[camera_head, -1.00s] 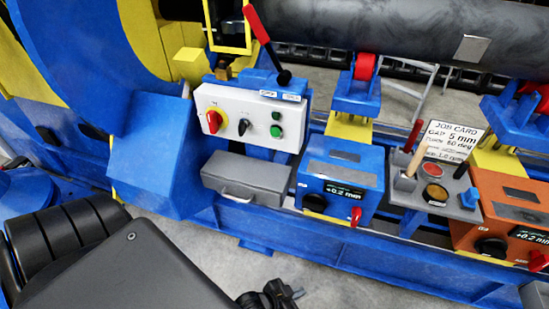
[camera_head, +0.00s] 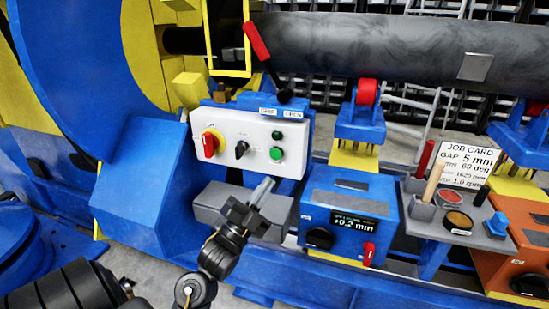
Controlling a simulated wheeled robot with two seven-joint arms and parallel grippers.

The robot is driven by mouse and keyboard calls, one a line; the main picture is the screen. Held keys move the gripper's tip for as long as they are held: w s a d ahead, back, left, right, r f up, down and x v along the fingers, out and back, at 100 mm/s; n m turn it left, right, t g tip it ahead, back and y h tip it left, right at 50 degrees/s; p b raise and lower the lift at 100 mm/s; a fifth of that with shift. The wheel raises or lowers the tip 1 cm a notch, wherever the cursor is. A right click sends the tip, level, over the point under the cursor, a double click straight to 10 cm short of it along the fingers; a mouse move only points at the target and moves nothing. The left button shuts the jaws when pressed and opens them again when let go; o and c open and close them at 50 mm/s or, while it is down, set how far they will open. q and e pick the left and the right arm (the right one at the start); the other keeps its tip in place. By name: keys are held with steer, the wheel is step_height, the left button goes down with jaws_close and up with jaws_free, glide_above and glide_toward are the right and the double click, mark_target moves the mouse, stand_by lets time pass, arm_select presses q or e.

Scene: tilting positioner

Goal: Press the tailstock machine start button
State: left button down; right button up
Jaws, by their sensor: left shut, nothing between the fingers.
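A white control panel (camera_head: 236,128) stands on the blue machine frame left of centre. It carries a red rotary switch on a yellow plate (camera_head: 210,143), a black selector knob (camera_head: 241,149), a small dark green lamp or button (camera_head: 277,135) and a brighter green button (camera_head: 276,154) below it. Which of these starts the tailstock machine cannot be read. My left gripper (camera_head: 262,190) is shut and empty, with its fingertips pointing up and right. In the picture it is below the green button, apart from it and in front of the grey box. My right gripper is not in view.
A grey box (camera_head: 208,205) sits under the panel. A red-handled lever (camera_head: 257,42) rises behind it. To the right stand a blue box with a display (camera_head: 345,205), a tool tray (camera_head: 470,236) and a job card (camera_head: 466,162). A large pipe (camera_head: 380,45) runs above.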

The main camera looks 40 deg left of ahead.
mark_target(276, 154)
arm_select(q)
steer(key=m, duration=0.1)
steer(key=a+m, duration=0.1)
steer(key=s+a+m, duration=0.1)
steer(key=shift+a+r+t, duration=0.1)
steer(key=shift+r+t, duration=0.15)
steer(key=shift+t, duration=0.15)
steer(key=shift+w, duration=0.2)
